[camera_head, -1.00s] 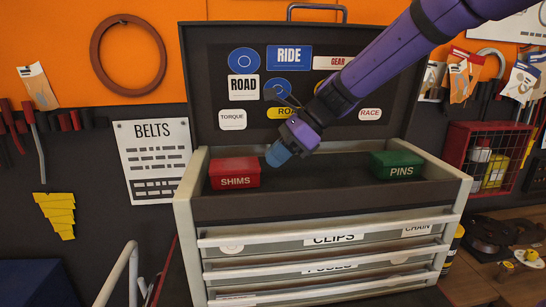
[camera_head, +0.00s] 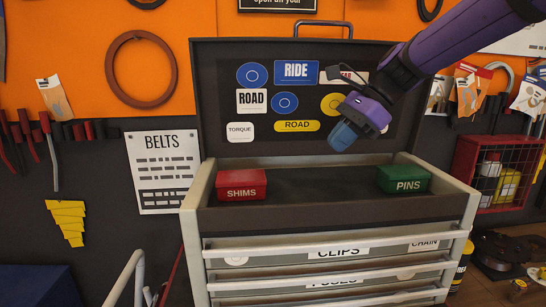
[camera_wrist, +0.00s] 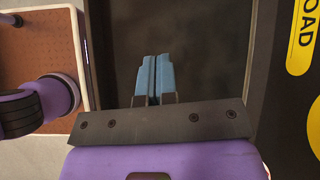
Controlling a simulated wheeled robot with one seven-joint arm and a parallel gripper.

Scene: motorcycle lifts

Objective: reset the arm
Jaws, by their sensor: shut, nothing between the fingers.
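My purple arm comes in from the upper right in the head view. My gripper (camera_head: 343,136) has blue fingertips and hangs in front of the open lid of the toolbox (camera_head: 190,215), above its top tray. In the wrist view the two blue fingers of my gripper (camera_wrist: 153,80) are together with nothing between them. Dark tray floor shows behind them.
A red SHIMS box (camera_head: 241,182) sits at the left of the top tray and a green PINS box (camera_head: 403,179) at the right. The tray middle is clear. A red wire basket (camera_head: 490,172) hangs at the right.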

